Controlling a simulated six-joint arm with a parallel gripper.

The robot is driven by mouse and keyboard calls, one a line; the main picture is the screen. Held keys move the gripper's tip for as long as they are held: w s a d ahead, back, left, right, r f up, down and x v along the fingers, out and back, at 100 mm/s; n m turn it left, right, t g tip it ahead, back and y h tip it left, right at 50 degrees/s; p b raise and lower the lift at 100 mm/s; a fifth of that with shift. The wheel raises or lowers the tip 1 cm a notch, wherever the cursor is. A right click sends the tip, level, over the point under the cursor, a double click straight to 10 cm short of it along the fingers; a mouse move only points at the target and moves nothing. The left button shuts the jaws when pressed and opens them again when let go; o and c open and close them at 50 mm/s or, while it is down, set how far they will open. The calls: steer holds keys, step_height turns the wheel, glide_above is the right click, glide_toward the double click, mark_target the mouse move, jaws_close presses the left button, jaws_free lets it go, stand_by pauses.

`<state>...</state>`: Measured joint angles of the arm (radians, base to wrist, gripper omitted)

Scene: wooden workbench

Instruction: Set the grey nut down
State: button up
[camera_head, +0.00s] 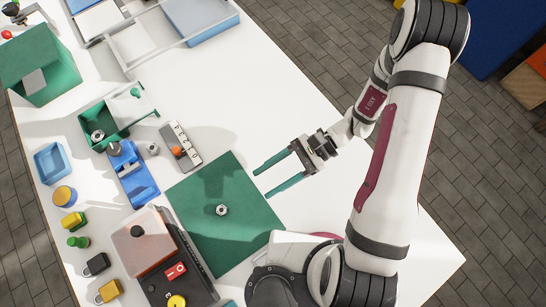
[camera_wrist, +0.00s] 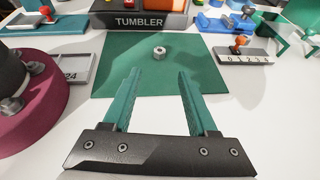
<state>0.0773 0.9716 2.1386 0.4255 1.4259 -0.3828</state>
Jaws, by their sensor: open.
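A grey nut (camera_head: 222,210) lies on the green mat (camera_head: 252,236), near the mat's middle. In the wrist view the nut (camera_wrist: 159,52) sits on the mat (camera_wrist: 118,78) beyond my fingertips, apart from them. My gripper (camera_head: 258,183) has two green fingers, spread open with nothing between them. It is off the mat's right corner in the head view. In the wrist view my gripper (camera_wrist: 158,72) points toward the mat and the nut.
A black tumbler machine (camera_head: 180,262) stands at the mat's lower left. A numbered block (camera_head: 180,145) and a blue fixture (camera_head: 132,174) stand at its upper left. A second nut (camera_head: 98,135) lies in a green box (camera_head: 118,116). The white table right of the mat is clear.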

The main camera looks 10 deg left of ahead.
steer(key=shift+w+d+r, duration=0.2)
steer(key=shift+w+d, duration=0.1)
steer(key=shift+d, duration=0.1)
steer(key=shift+r, duration=0.3)
steer(key=s+d+r+n+t+h, duration=0.2)
steer(key=d+r+t+h, duration=0.1)
steer(key=r, duration=0.5)
steer(key=s+d+r+n+t+h, duration=0.3)
steer(key=d+r+t+h, duration=0.1)
steer(key=r, duration=0.4)
steer(key=shift+d+r+h, duration=0.25)
steer(key=shift+d+h, duration=0.65)
steer(key=shift+d, duration=0.3)
steer(key=shift+o, duration=0.5)
steer(key=shift+s+d+r+t, duration=0.2)
steer(key=shift+d+t, duration=0.1)
steer(key=shift+t, duration=0.2)
steer(key=shift+w, duration=0.1)
